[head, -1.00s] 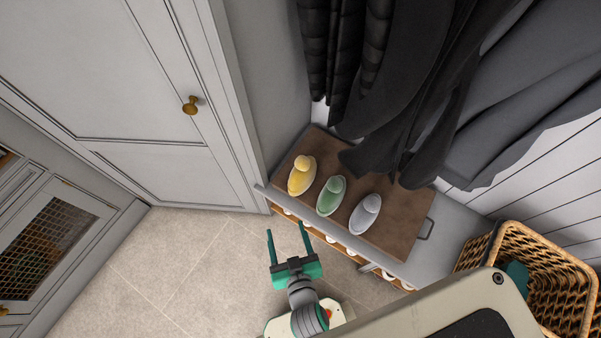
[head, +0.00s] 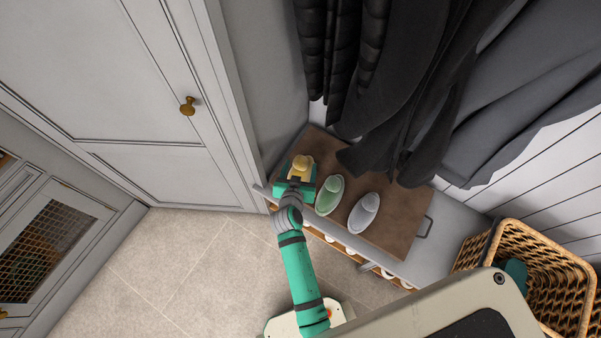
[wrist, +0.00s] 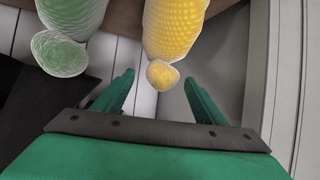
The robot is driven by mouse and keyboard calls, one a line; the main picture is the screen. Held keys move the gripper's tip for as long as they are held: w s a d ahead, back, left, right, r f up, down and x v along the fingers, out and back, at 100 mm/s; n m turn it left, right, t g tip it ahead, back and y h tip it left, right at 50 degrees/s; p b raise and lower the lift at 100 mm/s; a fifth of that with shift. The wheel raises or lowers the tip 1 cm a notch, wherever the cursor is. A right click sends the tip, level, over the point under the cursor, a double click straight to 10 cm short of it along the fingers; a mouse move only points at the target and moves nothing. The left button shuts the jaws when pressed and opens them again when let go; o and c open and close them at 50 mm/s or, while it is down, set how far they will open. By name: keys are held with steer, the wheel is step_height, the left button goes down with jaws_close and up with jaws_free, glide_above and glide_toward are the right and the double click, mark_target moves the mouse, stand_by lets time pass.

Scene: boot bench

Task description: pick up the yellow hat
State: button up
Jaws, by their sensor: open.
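The yellow hat (head: 301,164) sits on the brown board of the bench (head: 398,222), at its left end. It is partly hidden behind my gripper (head: 297,178) in the head view. In the wrist view the yellow hat (wrist: 174,35) is at the top centre, with its rounded knob end pointing towards me. My gripper (wrist: 160,90) is open and empty, and its two fingers stand either side of the line to the hat. The hat's knob is just beyond the fingertips, near the gap between them. I cannot tell whether anything touches.
A green hat (head: 329,195) stands close to the right of the yellow one, and a grey hat (head: 364,213) beyond it. Dark coats (head: 400,90) hang just above the bench. A wicker basket (head: 535,270) is at the right. A grey cabinet door (head: 120,100) stands at the left.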

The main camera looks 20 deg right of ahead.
steer(key=shift+x, duration=3.7)
steer(key=shift+w+a+r, duration=0.15)
steer(key=shift+a, duration=0.05)
steer(key=c, duration=1.5)
